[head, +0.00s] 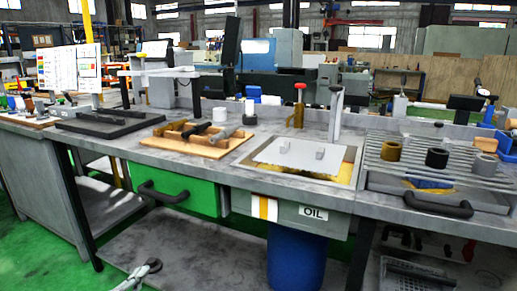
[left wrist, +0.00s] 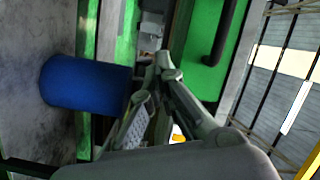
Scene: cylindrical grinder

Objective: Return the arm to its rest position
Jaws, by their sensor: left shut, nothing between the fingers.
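My left gripper (head: 152,266) shows at the bottom left of the head view, low in front of the workbench (head: 110,137) and below the green drawer (head: 172,186). Its fingers are shut with nothing between them. In the left wrist view the gripper (left wrist: 160,66) is seen from behind, with its fingers together and apart from the things around it. That view is turned on its side. It shows the blue barrel (left wrist: 85,82) at left and the green drawer (left wrist: 203,70) with its black handle at upper right. My right gripper is in neither view.
The blue barrel (head: 296,257) stands under the bench below the OIL drawer (head: 290,212). The black drawer handle (head: 163,193) and front rack handle (head: 438,205) stick out. A lower shelf (head: 215,250) lies under the bench. Green floor (head: 50,258) is clear at left.

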